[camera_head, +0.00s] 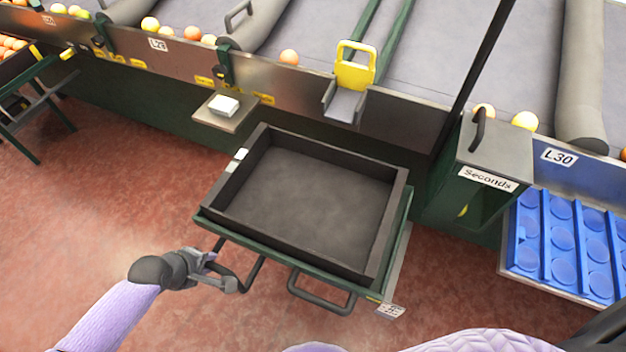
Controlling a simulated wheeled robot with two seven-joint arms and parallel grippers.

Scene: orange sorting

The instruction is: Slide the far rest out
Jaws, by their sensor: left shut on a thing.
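A green-framed rest (403,238) stands out from the front of the sorting line, with a dark, empty crate (393,218) on it. Two dark bar handles show at its near side: a left handle (256,271) and a middle handle (321,303). My left gripper (226,283) is shut on the left handle, near its lower left end. The frames do not clearly show whether both handles belong to one rest. My right gripper is not in view.
A small shelf with a white block (224,105) is behind the crate. The green "Seconds" box (487,160) and a blue tray (560,245) are to the right. Oranges lie on the belt beyond. Red floor (110,200) is clear on the left.

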